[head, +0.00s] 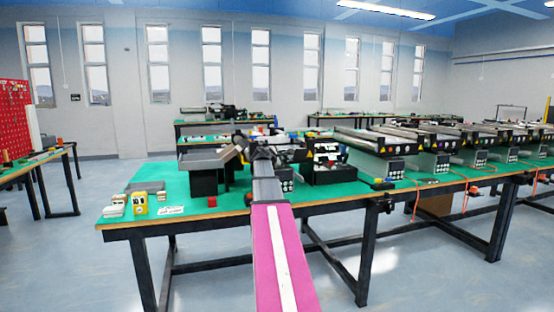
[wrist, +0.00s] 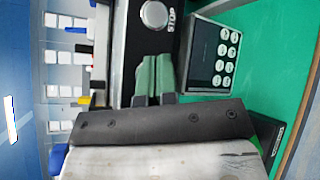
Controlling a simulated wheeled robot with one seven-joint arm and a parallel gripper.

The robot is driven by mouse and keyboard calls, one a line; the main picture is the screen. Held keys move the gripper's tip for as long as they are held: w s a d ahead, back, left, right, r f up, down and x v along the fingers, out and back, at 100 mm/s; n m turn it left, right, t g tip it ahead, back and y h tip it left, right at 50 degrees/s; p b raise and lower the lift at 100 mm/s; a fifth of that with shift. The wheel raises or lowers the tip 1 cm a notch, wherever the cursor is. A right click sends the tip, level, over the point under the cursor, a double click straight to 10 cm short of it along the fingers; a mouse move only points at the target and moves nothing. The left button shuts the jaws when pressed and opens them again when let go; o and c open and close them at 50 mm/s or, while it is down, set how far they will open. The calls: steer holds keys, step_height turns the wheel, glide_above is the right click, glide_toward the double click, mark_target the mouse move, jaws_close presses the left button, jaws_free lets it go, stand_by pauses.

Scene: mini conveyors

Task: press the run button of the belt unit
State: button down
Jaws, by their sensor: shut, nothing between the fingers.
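In the wrist view my gripper (wrist: 157,60) has its two green fingers shut together with nothing between them. The fingertips are in front of the black panel (wrist: 123,60) of a belt unit. A round silver button (wrist: 153,14) with the word STOP beside it is just beyond the tips. To the right is a dark keypad (wrist: 213,55) with several round white buttons; their labels are too small to read, so I cannot tell which is run. In the head view a keypad (head: 287,181) shows partly behind my arm; my fingers are hidden there.
The green table (head: 240,212) carries a row of belt units (head: 396,168) to the right. A grey tray (head: 205,160) on a black stand is left of my arm. Grey floor is open in front.

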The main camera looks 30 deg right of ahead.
steer(key=s, duration=0.2)
steer(key=s+a, duration=0.1)
steer(key=s, duration=0.1)
steer(key=shift+s, duration=0.4)
steer(key=shift+a, duration=0.2)
stand_by(0.6)
